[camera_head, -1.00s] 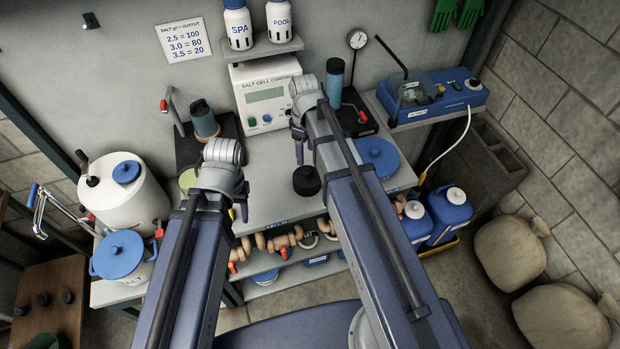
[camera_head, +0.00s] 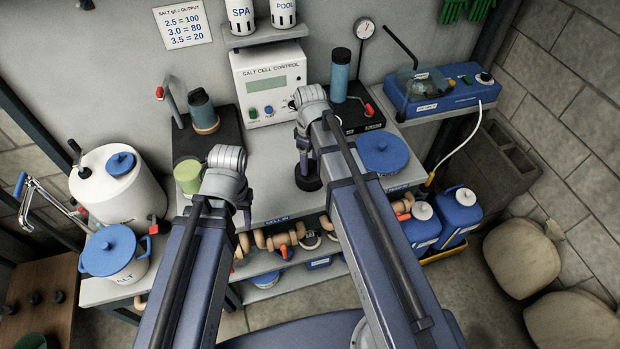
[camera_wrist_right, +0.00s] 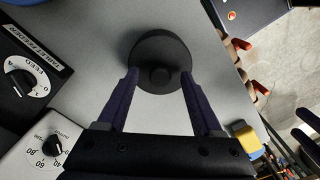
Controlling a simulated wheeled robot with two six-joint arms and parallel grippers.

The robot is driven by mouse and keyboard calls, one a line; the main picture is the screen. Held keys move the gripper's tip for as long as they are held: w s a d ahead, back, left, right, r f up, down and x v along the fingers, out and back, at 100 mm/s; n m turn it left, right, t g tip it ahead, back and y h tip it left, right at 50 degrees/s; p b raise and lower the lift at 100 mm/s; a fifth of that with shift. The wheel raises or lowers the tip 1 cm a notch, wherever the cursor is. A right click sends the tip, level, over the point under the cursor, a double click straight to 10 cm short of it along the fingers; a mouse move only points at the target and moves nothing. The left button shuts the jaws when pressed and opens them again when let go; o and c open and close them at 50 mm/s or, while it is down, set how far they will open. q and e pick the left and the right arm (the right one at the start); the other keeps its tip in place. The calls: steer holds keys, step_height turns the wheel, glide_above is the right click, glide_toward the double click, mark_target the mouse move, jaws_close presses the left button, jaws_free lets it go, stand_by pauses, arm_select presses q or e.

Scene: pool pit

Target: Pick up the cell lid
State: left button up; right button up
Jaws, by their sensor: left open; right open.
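The cell lid, which I take to be the round black disc with a small central knob (camera_head: 308,182), lies on the grey bench near its front edge. It also shows in the right wrist view (camera_wrist_right: 160,48). My right gripper (camera_head: 304,168) is open above the lid, pointing down. In the right wrist view its two fingers (camera_wrist_right: 160,78) appear on either side of the knob. I cannot tell whether they touch the lid. My left gripper (camera_head: 247,216) is open and empty at the bench's front edge, left of the lid; its fingers are partly hidden by its wrist.
A salt cell control box (camera_head: 270,84) stands behind the lid. A blue round lid (camera_head: 383,153) lies to the right, and a green cup (camera_head: 188,177) stands to the left. Pipes (camera_head: 285,238) run below the front edge. The bench between the grippers is clear.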

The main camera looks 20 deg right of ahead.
jaws_close()
stand_by(0.6)
stand_by(0.9)
